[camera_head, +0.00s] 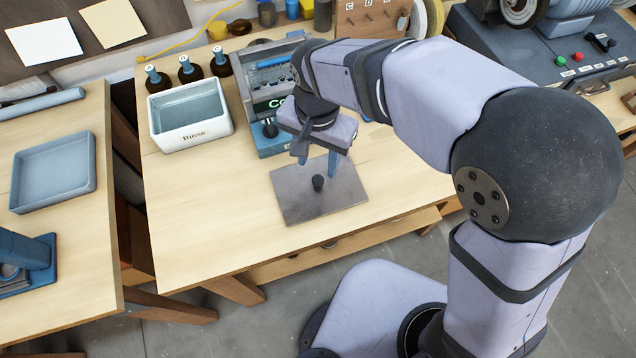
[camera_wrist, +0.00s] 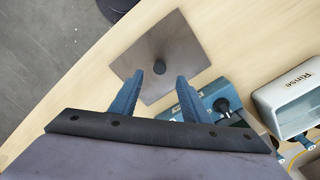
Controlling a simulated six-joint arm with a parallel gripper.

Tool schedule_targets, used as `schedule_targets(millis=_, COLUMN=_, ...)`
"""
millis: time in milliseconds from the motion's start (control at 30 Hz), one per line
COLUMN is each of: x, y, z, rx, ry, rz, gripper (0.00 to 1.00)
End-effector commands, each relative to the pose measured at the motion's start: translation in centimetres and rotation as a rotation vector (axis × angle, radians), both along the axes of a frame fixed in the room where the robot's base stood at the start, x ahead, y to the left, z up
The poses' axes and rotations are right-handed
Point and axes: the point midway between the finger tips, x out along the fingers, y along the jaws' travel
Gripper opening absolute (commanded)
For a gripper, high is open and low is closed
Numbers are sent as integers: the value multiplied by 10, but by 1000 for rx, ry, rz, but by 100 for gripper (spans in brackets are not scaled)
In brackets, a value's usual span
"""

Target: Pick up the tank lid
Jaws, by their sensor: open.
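The tank lid is a flat grey metal plate (camera_head: 303,207) with a small dark round knob (camera_head: 318,183) in its middle. It lies on the wooden bench in front of the blue-grey machine. In the wrist view the lid (camera_wrist: 185,50) lies beyond my fingertips, with its knob (camera_wrist: 159,67) near the gap between them. My gripper (camera_head: 318,160) is open and empty, just above and behind the knob. Its two blue fingers (camera_wrist: 157,80) point toward the lid. I cannot tell the exact height of the fingertips over the lid.
A white Rinse tank (camera_head: 191,132) with liquid stands left of the machine (camera_head: 268,143), which has a black-knobbed lever. Several dark bottles (camera_head: 189,69) stand behind the tank. A blue tray (camera_head: 72,186) lies on the left bench. The bench front is clear around the lid.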

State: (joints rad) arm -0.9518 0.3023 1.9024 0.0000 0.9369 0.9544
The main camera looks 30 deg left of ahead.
Motion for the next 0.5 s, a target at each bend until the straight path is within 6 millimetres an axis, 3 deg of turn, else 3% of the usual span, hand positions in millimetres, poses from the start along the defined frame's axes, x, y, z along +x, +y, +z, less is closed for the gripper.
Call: schedule_targets(millis=500, x=0, y=0, z=-23, rx=-1, ry=1, rz=2, gripper=43)
